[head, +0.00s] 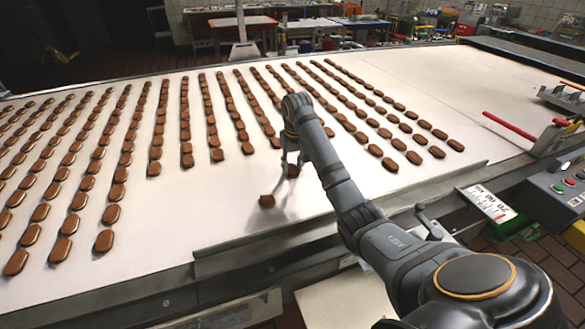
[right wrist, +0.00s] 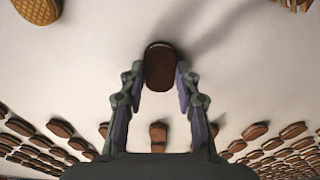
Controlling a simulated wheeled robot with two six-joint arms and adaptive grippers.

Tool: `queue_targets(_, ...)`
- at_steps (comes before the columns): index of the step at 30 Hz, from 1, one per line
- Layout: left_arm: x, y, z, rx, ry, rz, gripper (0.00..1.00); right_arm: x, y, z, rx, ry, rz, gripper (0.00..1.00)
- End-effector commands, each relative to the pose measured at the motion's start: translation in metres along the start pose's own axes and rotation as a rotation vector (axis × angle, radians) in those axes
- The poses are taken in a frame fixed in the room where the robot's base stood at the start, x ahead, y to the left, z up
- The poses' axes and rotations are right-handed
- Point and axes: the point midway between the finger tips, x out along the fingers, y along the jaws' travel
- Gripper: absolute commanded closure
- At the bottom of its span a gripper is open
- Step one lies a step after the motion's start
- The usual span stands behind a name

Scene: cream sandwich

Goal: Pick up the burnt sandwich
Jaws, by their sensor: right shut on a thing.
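My right gripper (head: 291,160) reaches down over the near part of the white belt. In the right wrist view the right gripper (right wrist: 161,80) has its two fingers closed against the sides of a dark brown, rounded sandwich (right wrist: 160,62). My left gripper is not in view.
Many brown sandwiches (head: 110,214) stand in rows across the white belt (head: 230,190), left of and beyond the gripper. The belt's metal edge (head: 230,262) runs along the near side. A control box with buttons (head: 560,182) and a red bar (head: 509,126) are at the right.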

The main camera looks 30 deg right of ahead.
Motion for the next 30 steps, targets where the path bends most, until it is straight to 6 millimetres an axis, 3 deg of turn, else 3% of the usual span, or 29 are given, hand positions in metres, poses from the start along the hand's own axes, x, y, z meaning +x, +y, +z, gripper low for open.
queue_targets(6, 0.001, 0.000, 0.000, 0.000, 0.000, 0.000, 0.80, -0.028, 0.000, -0.005, 0.000, 0.005, 0.000, 0.82)
queue_targets(16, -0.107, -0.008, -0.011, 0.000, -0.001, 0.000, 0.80, -0.116, 0.024, 0.032, -0.002, 0.000, 0.008, 0.82)
queue_targets(18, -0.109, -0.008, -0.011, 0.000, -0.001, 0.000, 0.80, -0.119, 0.036, 0.056, -0.005, -0.002, 0.014, 0.82)
queue_targets(21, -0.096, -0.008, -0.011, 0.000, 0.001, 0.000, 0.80, -0.123, 0.047, 0.079, -0.002, 0.003, 0.013, 0.82)
queue_targets(30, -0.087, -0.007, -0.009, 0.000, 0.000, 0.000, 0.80, -0.142, 0.058, 0.104, -0.001, 0.003, 0.005, 0.82)
